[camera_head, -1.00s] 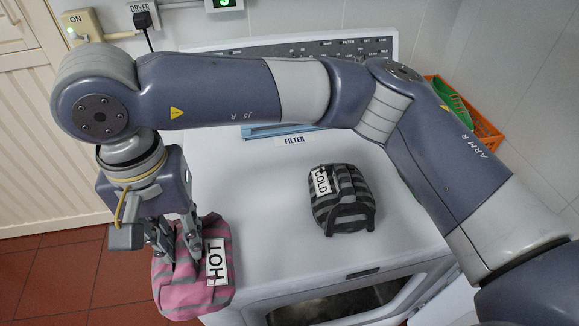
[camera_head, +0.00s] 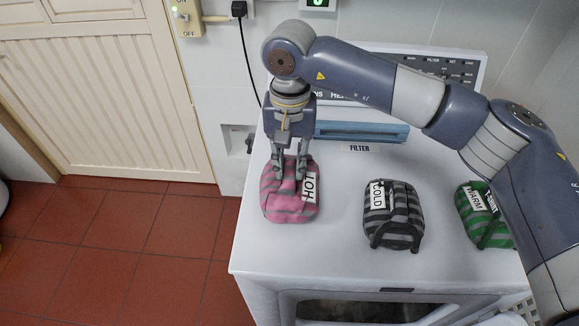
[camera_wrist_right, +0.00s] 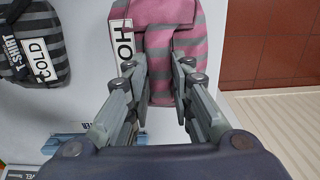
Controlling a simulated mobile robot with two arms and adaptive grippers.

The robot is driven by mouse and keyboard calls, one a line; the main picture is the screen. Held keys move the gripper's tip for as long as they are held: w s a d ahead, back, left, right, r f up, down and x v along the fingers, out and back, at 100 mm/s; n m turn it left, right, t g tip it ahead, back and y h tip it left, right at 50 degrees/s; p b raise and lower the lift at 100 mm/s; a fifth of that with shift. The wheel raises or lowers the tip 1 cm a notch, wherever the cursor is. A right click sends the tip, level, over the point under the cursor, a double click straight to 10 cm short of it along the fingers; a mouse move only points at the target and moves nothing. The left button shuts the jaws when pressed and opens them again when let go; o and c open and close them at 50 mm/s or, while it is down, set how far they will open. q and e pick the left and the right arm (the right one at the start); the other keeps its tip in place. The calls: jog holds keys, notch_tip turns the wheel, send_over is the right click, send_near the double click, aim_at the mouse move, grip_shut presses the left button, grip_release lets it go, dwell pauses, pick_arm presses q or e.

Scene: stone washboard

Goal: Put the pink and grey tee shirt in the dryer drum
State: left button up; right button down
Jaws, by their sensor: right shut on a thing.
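The pink and grey striped tee shirt (camera_head: 288,199) is a folded bundle with a white HOT label. It is at the left edge of the dryer's white top (camera_head: 335,235). My right gripper (camera_head: 290,175) points down from above and is shut on its upper part. The right wrist view shows the shirt (camera_wrist_right: 185,40) between the fingers (camera_wrist_right: 163,75). I cannot tell whether it touches the top or hangs just above it. The dryer's front opening (camera_head: 350,310) shows only partly at the bottom; the drum inside is mostly hidden. My left gripper is not in view.
A black and grey COLD bundle (camera_head: 393,217) and a green WARM bundle (camera_head: 484,214) sit on the dryer top. A blue filter tray (camera_head: 360,131) is behind. My right arm spans the back and right. Red floor tiles (camera_head: 110,245) lie clear at left.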

aim_at(290, 168)
notch_tip(290, 168, down, 2)
jog(key=shift+s+f+p, duration=0.1)
jog(key=shift+f+p, duration=0.15)
jog(key=shift+p, duration=0.35)
jog(key=shift+f, duration=0.45)
jog(key=shift+f+b, duration=0.2)
jog(key=shift+b, duration=0.1)
jog(key=c, duration=1.4)
grip_release()
jog(key=shift+r, duration=0.1)
